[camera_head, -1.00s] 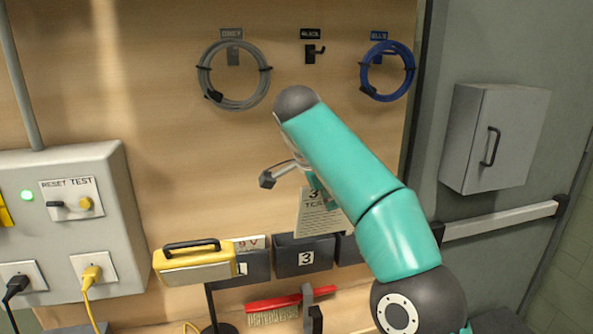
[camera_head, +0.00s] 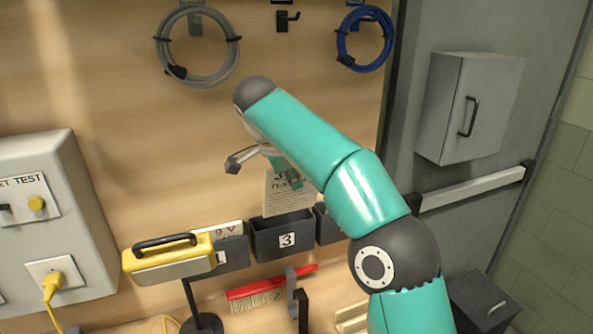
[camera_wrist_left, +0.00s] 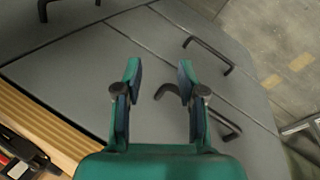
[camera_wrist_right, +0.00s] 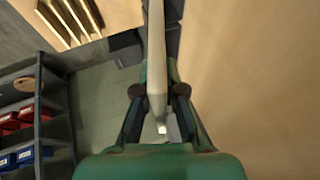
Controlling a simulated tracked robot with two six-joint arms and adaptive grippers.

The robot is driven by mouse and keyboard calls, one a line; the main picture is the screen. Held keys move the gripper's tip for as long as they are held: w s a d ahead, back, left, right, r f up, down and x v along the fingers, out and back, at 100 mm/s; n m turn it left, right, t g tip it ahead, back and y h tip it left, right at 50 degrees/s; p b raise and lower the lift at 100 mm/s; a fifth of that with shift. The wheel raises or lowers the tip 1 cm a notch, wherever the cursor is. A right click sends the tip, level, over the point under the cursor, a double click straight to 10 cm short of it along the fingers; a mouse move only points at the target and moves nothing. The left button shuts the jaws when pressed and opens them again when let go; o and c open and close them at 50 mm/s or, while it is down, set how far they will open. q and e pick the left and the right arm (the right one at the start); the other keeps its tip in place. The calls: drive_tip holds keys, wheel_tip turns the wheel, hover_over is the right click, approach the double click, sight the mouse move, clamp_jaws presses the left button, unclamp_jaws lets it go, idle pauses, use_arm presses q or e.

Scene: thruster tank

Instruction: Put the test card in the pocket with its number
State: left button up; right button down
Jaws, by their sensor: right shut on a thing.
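The test card (camera_head: 288,198) is a pale sheet with a dark number at its top, partly hidden now by my right gripper (camera_head: 286,177). The gripper is shut on the card's upper part. The card hangs upright at pocket 3 (camera_head: 284,243), a dark wall bin labelled 3. Its lower edge is at the bin's back rim; I cannot tell if it is inside. In the right wrist view the card (camera_wrist_right: 157,50) shows edge-on between the fingers. My left gripper (camera_wrist_left: 159,78) is open and empty above a grey surface with black handles.
Another pocket (camera_head: 232,258) to the left holds a card marked 9 V (camera_head: 224,229). A third pocket (camera_head: 329,229) is at right. A yellow device (camera_head: 170,260) stands before the left pocket. A red brush (camera_head: 270,287) lies below.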

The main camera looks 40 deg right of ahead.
sight(291, 197)
drive_tip(key=shift+w+d+f, duration=0.1)
drive_tip(key=shift+w+f, duration=0.1)
drive_tip(key=shift+f, duration=0.45)
drive_tip(key=shift+w+f, duration=0.2)
drive_tip(key=shift+f, duration=0.45)
drive_tip(key=shift+w+d+f+b, duration=0.1)
drive_tip(key=shift+w+f+b, duration=0.1)
drive_tip(key=shift+f+b, duration=0.35)
drive_tip(key=shift+w+f+b, duration=0.2)
drive_tip(key=shift+f, duration=0.6)
drive_tip(key=shift+w+d+f+b, duration=0.1)
drive_tip(key=shift+w+f+b, duration=0.4)
drive_tip(key=shift+f, duration=0.65)
drive_tip(key=shift+w+d+f+b, duration=0.1)
drive_tip(key=shift+w+f+b, duration=0.4)
drive_tip(key=shift+f, duration=0.7)
drive_tip(key=shift+w+d+f+b, duration=0.1)
drive_tip(key=shift+w+f+b, duration=0.4)
drive_tip(key=shift+f, duration=0.65)
drive_tip(key=shift+s, duration=0.15)
drive_tip(key=c, duration=1.2)
unclamp_jaws()
